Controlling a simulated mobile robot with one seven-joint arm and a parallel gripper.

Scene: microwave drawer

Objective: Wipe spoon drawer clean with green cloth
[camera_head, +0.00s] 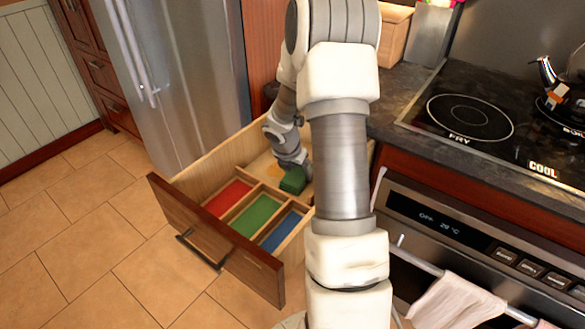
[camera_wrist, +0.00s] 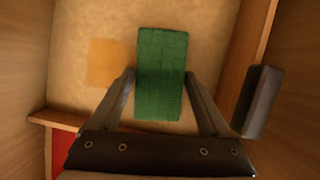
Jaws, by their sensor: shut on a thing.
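The wooden drawer (camera_head: 225,260) is pulled open below the counter. My gripper (camera_wrist: 160,88) is shut on the green cloth (camera_wrist: 161,60) inside its rear part; the cloth also shows in the head view (camera_head: 293,181). An orange-brown stain (camera_wrist: 110,62) lies on the pale drawer floor (camera_wrist: 100,20), just left of the cloth in the wrist view. The cloth is at or close above the floor; I cannot tell whether it touches. No spoon shows in either view.
The drawer's front part has a red compartment (camera_head: 228,197), a green one (camera_head: 256,214) and a blue one (camera_head: 281,231), split by wooden dividers. A dark block (camera_wrist: 258,101) sits by the right wall in the wrist view. The oven (camera_head: 480,240) stands right, the fridge (camera_head: 185,70) left.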

